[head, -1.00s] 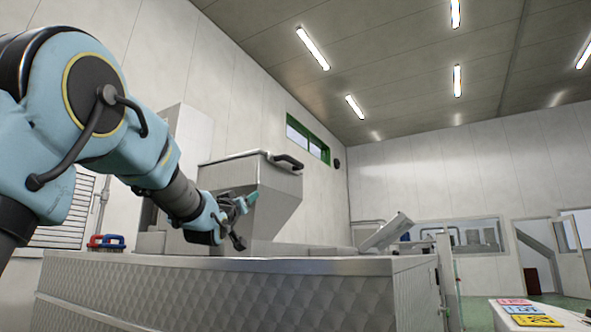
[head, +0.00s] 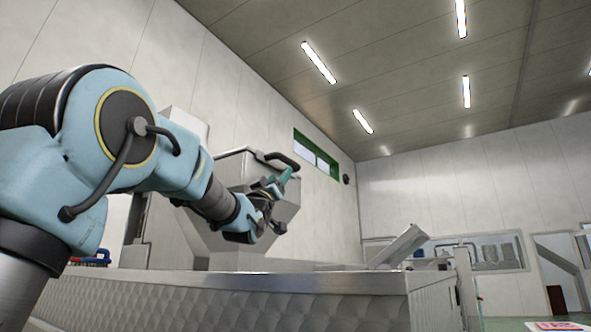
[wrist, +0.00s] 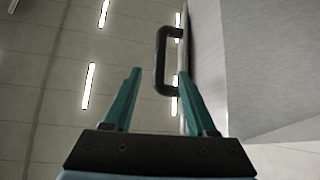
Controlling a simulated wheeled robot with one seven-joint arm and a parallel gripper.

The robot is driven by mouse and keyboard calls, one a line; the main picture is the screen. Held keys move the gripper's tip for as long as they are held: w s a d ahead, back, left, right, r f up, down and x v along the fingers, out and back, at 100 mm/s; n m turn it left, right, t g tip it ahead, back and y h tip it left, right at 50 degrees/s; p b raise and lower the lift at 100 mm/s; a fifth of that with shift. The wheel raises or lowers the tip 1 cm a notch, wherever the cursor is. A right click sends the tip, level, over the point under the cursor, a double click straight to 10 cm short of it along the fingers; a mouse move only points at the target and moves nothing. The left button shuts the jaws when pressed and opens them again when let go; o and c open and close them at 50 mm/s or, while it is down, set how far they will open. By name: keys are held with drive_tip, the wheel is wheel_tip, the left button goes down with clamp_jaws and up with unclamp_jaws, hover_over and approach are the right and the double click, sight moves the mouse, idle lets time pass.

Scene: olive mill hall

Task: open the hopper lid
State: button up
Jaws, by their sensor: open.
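The steel hopper (head: 225,240) stands on the machine top, its lid (head: 238,152) closed flat across its mouth. A black bar handle (head: 282,158) sticks out from the lid's front edge. My gripper (head: 283,178) is in front of the hopper, a little below the handle, pointing up. In the wrist view my gripper (wrist: 160,80) has its two teal fingers apart with nothing between them. The handle (wrist: 161,62) shows ahead of the fingertips, nearer the right finger, apart from both. The hopper wall (wrist: 275,70) fills the right of that view.
The quilted steel machine body (head: 230,305) runs along below my arm. A tilted steel chute or panel (head: 398,246) rises at its right end. Red and blue items (head: 92,258) lie at the left. The space to the right of the hopper is open.

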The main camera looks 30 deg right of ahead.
sight(289, 165)
drive_tip(key=p+x, duration=0.6)
drive_tip(key=x, duration=0.5)
drive_tip(key=shift+c, duration=0.3)
clamp_jaws()
idle(0.9)
